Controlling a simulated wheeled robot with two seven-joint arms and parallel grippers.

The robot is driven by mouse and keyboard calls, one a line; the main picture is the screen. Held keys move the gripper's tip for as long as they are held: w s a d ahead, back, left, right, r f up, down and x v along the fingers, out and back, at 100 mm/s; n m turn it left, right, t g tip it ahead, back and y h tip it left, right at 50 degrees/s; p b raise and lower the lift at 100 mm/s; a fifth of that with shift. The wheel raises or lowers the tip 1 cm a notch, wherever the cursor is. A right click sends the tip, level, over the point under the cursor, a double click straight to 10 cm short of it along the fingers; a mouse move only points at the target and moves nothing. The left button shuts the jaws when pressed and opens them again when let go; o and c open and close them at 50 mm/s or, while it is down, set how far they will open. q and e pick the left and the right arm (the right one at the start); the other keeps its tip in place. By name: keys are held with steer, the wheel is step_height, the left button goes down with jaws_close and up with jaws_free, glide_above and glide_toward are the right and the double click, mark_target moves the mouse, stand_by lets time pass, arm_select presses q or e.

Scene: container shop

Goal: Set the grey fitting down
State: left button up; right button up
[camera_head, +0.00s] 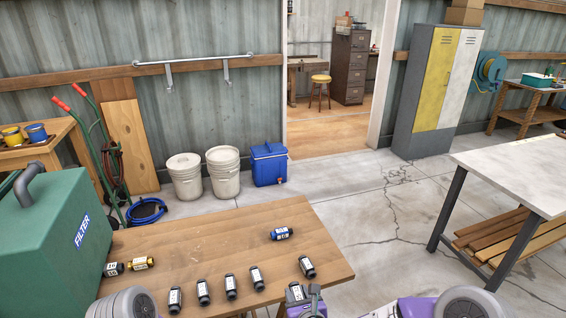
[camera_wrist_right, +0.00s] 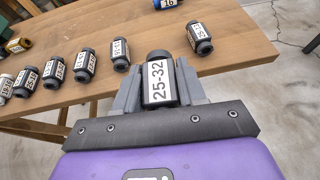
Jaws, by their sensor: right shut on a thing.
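My right gripper (camera_head: 304,296) is at the wooden table's front edge, low in the head view. In the right wrist view its jaws (camera_wrist_right: 160,92) are shut on a dark grey fitting (camera_wrist_right: 158,68) with a white label reading 25-32. The fitting stands out between the two grey fingers, its dark end away from the wrist. It overlaps the table's front edge in this view; I cannot tell whether it touches the wood. My left gripper is out of view.
A blue-banded fitting (camera_head: 281,233) lies behind, a yellow one (camera_head: 140,263) at left beside a green FILTER box (camera_head: 50,235). The table's middle is clear.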

steer(key=s+d+f+m+h, duration=0.1)
steer(key=d+f, duration=0.1)
steer(key=d, duration=0.4)
steer(key=s+d+f+m+h, duration=0.1)
steer(key=d+f+h, duration=0.1)
steer(key=d, duration=0.5)
steer(key=shift+s+d+f+m+t, duration=0.2)
steer(key=shift+s+f+m+t, duration=0.1)
steer(key=shift+s+f+m, duration=0.1)
